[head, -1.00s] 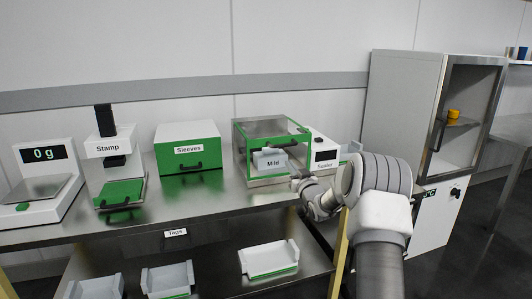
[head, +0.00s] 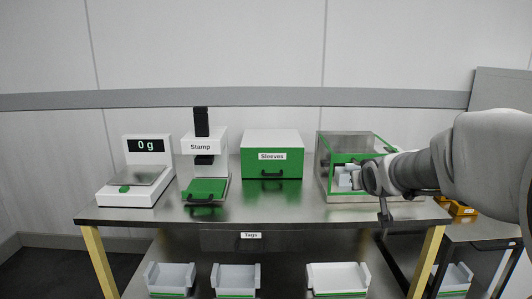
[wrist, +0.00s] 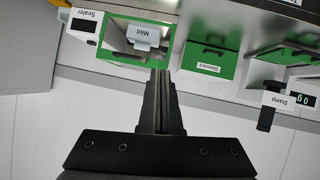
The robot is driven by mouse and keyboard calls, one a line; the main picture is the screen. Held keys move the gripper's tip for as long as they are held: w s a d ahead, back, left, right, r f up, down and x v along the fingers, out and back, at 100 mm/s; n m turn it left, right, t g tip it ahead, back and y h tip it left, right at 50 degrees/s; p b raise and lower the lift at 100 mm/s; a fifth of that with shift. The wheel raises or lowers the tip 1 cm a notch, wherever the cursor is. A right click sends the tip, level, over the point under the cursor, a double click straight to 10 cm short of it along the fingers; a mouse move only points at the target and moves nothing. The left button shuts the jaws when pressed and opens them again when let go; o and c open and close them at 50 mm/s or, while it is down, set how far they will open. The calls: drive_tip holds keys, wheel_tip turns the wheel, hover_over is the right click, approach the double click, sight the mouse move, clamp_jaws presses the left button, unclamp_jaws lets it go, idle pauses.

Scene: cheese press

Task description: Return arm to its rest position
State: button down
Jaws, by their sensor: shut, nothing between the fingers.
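My arm reaches in from the right in the head view, with my gripper (head: 385,210) in front of the green-framed glass case (head: 324,165) at the right end of the bench. In the wrist view my gripper (wrist: 160,75) is shut, its fingers together and empty. Beyond the fingertips the same case (wrist: 107,45) shows, with a white block labelled Mild (wrist: 143,36) inside. My forearm hides part of the bench's right end and what stands there.
On the steel bench (head: 300,212) stand a scale (head: 148,165) reading 0 g, a stamp press (head: 204,145) and a Sleeves box (head: 272,140). White trays (head: 236,278) sit on the lower shelf. An orange item (head: 463,209) lies on a side table at right.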

drive_tip(key=s+a+f+g+y, duration=0.1)
drive_tip(key=s+a+f+g, duration=0.15)
drive_tip(key=s, duration=0.85)
drive_tip(key=s+a+f+g, duration=0.1)
drive_tip(key=s+a+g, duration=0.15)
drive_tip(key=s, duration=0.75)
drive_tip(key=s+a+f+g+y, duration=0.15)
drive_tip(key=s+a, duration=0.25)
drive_tip(key=s, duration=0.7)
wheel_tip(320, 180, up, 22)
drive_tip(key=p, duration=2.3)
drive_tip(key=shift+s+r, duration=0.2)
drive_tip(key=shift+h, duration=0.25)
